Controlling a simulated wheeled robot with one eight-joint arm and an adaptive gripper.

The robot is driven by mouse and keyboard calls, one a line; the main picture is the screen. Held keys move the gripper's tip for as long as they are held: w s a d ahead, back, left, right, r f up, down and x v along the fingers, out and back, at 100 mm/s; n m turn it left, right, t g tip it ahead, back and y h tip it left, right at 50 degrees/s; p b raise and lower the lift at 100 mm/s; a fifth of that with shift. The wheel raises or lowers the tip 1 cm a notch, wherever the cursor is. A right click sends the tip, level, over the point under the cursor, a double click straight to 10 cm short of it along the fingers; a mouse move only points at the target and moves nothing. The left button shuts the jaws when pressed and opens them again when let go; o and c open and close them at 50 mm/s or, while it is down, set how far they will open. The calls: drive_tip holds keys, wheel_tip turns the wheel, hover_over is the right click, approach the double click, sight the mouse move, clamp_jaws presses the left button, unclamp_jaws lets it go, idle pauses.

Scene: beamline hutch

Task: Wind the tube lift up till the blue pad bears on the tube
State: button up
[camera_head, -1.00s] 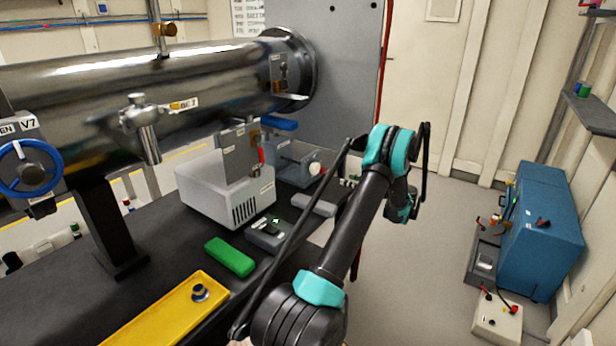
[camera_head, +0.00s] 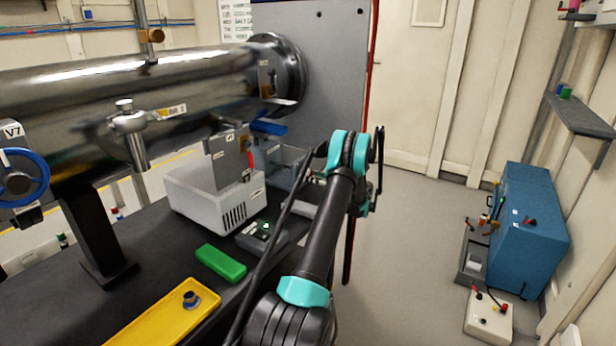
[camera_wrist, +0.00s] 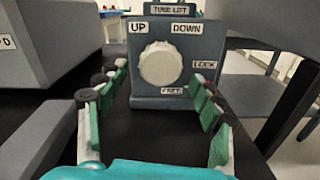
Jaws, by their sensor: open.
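The tube lift (camera_wrist: 147,101) is a grey box in the wrist view, with a round white knob (camera_wrist: 160,64) on its front. UP and DOWN labels sit above the knob; LOCK and FREE labels are at its right. My gripper (camera_wrist: 155,88) is open, its green-padded fingers either side of the knob's line and apart from it. In the head view, the lift (camera_head: 284,160) is partly behind my arm, and the knob is hidden. The blue pad (camera_head: 268,128) is under the right part of the steel tube (camera_head: 190,78). I cannot tell whether they touch.
A pale grey box (camera_head: 205,200) stands left of the lift on the dark bench. A green block (camera_head: 220,262) and a yellow tray (camera_head: 150,325) lie nearer. A blue cabinet (camera_head: 530,220) stands at the right, with open floor between.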

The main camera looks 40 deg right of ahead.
drive_tip(key=shift+x, duration=1.4)
drive_tip(key=shift+c, duration=0.2)
drive_tip(key=c, duration=1.1)
